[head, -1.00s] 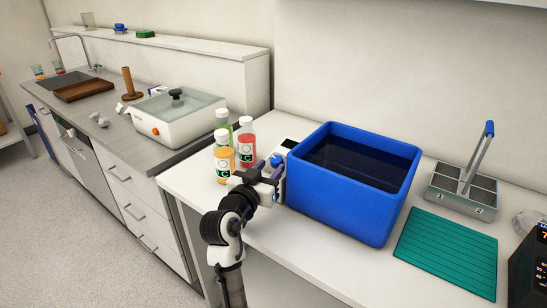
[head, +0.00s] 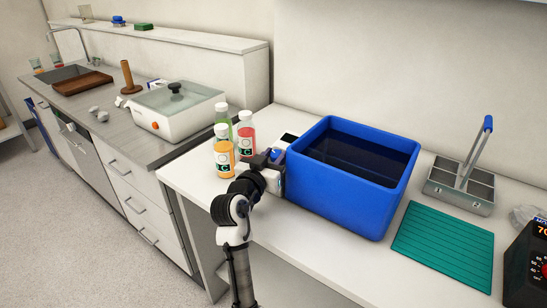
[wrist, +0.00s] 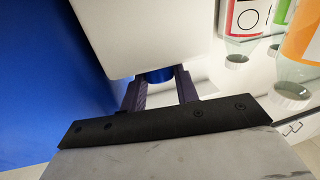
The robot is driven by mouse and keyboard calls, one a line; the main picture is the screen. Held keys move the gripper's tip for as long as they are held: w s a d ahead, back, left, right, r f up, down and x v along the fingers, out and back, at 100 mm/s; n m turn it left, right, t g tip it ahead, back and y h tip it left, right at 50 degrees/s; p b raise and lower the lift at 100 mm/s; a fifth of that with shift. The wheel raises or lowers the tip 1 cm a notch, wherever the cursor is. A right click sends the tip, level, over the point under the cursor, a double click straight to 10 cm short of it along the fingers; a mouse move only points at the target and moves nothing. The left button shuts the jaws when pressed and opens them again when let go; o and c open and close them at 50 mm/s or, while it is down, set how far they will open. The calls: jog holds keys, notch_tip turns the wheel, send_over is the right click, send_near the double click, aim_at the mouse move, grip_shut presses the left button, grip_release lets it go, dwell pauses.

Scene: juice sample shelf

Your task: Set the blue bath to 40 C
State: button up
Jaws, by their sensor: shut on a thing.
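The blue bath (head: 335,195) is an open blue tub of dark liquid on the white bench. A pale control unit (head: 281,181) with a small dark display (head: 288,139) is on its left side. The display is too small to read. My gripper (head: 269,158) is at the unit, shut on a blue knob (head: 278,154). In the wrist view the blue knob (wrist: 157,76) sits between the two dark fingers, under the pale housing (wrist: 140,30). Most of the knob is hidden, and no mark on it can be seen.
Close left of my gripper stand orange (head: 222,158), red (head: 245,137) and green (head: 222,118) juice bottles. To the right are a teal mat (head: 443,248), a metal rack (head: 458,192) and a black device (head: 525,270). A lidded white-and-orange bath (head: 178,115) is on the grey counter.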

jog(key=shift+f, duration=0.1)
jog(key=m+g+h+b, duration=0.1)
jog(key=b, duration=0.1)
jog(key=m+h+b, duration=0.1)
jog(key=h+b, duration=0.1)
jog(key=b, duration=0.1)
jog(key=shift+w+a+f+m+g, duration=0.1)
jog(key=shift+a+f+m+g, duration=0.1)
jog(key=shift+m+g, duration=0.2)
jog(key=m+g+h+b, duration=0.3)
jog(key=m+b, duration=0.1)
jog(key=shift+w+a+r+g+h, duration=0.1)
jog(key=shift+r+g+h, duration=0.15)
jog(key=shift+g+h, duration=0.15)
jog(key=o, duration=0.7)
jog(key=shift+b+v, duration=1.55)
jog(key=shift+v, duration=5.35)
